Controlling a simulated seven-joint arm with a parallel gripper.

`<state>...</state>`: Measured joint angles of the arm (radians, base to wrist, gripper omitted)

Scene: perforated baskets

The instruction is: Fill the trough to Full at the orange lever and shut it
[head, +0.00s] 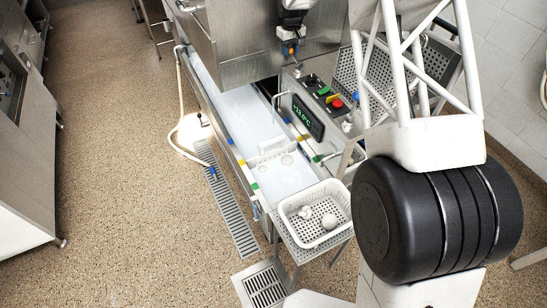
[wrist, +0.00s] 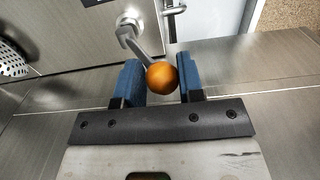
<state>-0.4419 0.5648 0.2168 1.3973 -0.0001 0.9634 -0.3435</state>
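The trough (head: 205,78) is a long steel-walled channel with a pale inside in the head view; I cannot make out its water level. Small blue, yellow and green marks sit along its edges, and no "Full" label is readable. The lever has an orange ball knob (wrist: 162,77) on a grey metal arm (wrist: 143,43) from a round wall mount. My gripper (wrist: 161,76) has its two blue fingers on either side of the knob, close to it. I cannot tell whether they press on it. In the head view my gripper (head: 290,46) is small, above the trough's right side.
A white perforated basket (head: 290,208) with pale round items stands at the trough's near end. A panel with a green display (head: 307,117) and a red button (head: 338,103) is on the right. A white hose (head: 181,95) hangs over the left side. Floor drains (head: 231,212) lie nearby.

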